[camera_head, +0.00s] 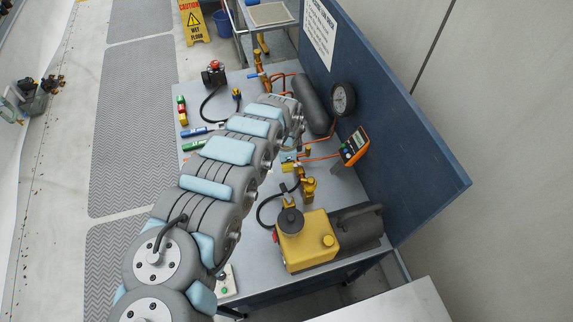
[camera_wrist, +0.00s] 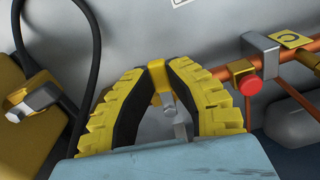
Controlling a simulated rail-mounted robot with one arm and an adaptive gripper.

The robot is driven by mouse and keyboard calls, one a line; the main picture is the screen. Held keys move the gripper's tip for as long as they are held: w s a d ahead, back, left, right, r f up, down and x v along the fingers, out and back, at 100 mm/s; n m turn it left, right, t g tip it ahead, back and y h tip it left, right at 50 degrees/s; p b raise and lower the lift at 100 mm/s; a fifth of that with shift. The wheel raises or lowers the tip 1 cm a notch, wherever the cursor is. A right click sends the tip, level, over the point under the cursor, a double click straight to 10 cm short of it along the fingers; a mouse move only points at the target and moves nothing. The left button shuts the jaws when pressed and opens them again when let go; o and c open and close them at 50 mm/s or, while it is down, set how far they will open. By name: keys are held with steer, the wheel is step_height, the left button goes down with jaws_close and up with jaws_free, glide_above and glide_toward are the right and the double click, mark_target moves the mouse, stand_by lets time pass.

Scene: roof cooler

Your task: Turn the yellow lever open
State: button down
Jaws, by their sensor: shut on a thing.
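My gripper (camera_wrist: 163,72) shows in the wrist view, with two yellow ridged fingers lined in black. The fingertips close in on a yellow lever (camera_wrist: 158,86), which stands between them in front of a grey surface. Below the lever, a small metal part shows between the fingers. The lever's lower part and its exact angle are hard to make out. In the head view my arm reaches over the bench, and the gripper and lever are hidden or too small to tell.
In the wrist view, a copper pipe with a red knob (camera_wrist: 250,86) lies right, and a brass valve (camera_wrist: 35,100) and black hose (camera_wrist: 92,50) left. In the head view, a yellow pump (camera_head: 305,242), gauge (camera_head: 343,98) and dark tank (camera_head: 312,106) crowd the bench before a blue panel (camera_head: 400,130).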

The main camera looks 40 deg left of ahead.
steer(key=m, duration=0.2)
steer(key=w+a+m+b, duration=0.1)
steer(key=m, duration=0.1)
steer(key=shift+w+f, duration=0.15)
steer(key=shift+w, duration=0.05)
steer(key=m+b, duration=0.1)
steer(key=m, duration=0.1)
steer(key=w+m+b, duration=0.1)
steer(key=m, duration=0.1)
steer(key=shift+w+a+f, duration=0.1)
steer(key=shift+w+a, duration=0.05)
steer(key=shift+a, duration=0.2)
steer(key=w+m+b, duration=0.1)
steer(key=m, duration=0.1)
steer(key=m+b, duration=0.2)
steer(key=shift+w, duration=0.35)
steer(key=shift+w+d+m+b, duration=0.1)
steer(key=shift+w+m+b, duration=0.15)
steer(key=shift+m+b, duration=0.45)
steer(key=shift+w+m+b, duration=0.25)
steer(key=shift+m+b, duration=0.2)
steer(key=shift+m, duration=0.35)
steer(key=shift+r, duration=0.2)
steer(key=c, duration=1)
jaws_free()
steer(key=shift+r, duration=0.1)
